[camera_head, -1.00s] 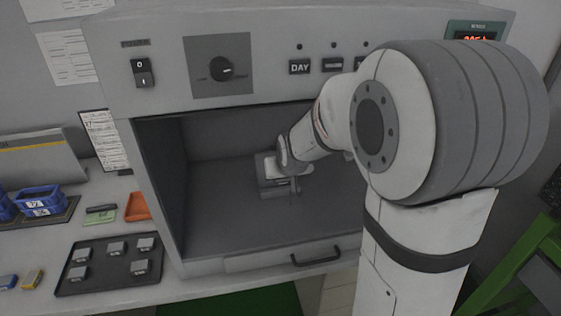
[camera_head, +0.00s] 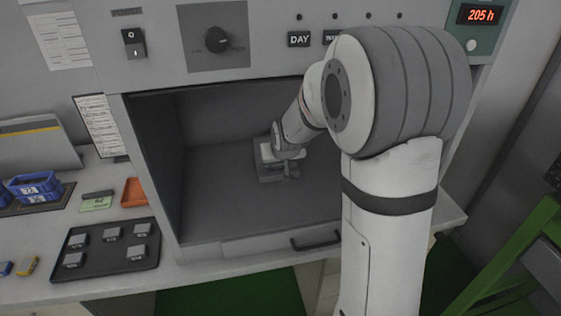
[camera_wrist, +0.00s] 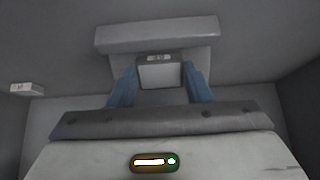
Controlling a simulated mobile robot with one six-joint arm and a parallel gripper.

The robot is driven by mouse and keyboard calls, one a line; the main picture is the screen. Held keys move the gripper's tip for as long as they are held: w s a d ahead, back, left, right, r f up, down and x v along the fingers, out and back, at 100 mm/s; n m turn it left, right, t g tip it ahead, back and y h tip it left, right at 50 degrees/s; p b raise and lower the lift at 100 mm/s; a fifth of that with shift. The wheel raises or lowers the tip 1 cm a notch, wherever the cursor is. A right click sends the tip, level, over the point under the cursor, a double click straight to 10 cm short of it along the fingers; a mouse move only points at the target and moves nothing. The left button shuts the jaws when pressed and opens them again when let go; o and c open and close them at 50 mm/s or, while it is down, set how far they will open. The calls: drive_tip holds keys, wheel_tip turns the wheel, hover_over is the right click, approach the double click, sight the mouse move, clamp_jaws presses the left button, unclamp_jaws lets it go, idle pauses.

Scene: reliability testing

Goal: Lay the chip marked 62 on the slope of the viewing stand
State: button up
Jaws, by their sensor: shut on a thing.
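The viewing stand (camera_wrist: 157,34) is a grey block with a raised bar, inside the open booth. It also shows in the head view (camera_head: 262,174), partly behind my gripper (camera_head: 287,160). In the wrist view my gripper (camera_wrist: 161,80) has its two blue fingers shut on a small grey chip (camera_wrist: 160,76). The chip is in front of the stand's bar and over its lighter face. Its label is too small to read, and I cannot tell whether it touches the stand.
Another small labelled block (camera_wrist: 27,88) lies to the left in the wrist view. Outside the booth, a dark tray (camera_head: 104,254) holds several chips. An orange dish (camera_head: 134,192) and blue bins (camera_head: 40,188) stand nearby. The booth's side walls and top edge surround my arm.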

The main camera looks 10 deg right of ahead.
drive_tip(key=o, duration=1)
drive_tip(key=shift+o, duration=0.2)
drive_tip(key=v, duration=0.7)
drive_tip(key=shift+s+r, duration=0.25)
drive_tip(key=shift+r, duration=0.05)
drive_tip(key=s+r+g+p, duration=0.2)
drive_tip(key=s+r+p, duration=0.1)
drive_tip(key=s, duration=0.9)
drive_tip(key=s+r+g+p, duration=0.2)
drive_tip(key=s+r+p, duration=0.1)
drive_tip(key=s, duration=1)
drive_tip(key=shift+s+d+r+g+p, duration=0.2)
drive_tip(key=shift+s+r+g+p, duration=0.15)
drive_tip(key=shift+p, duration=0.2)
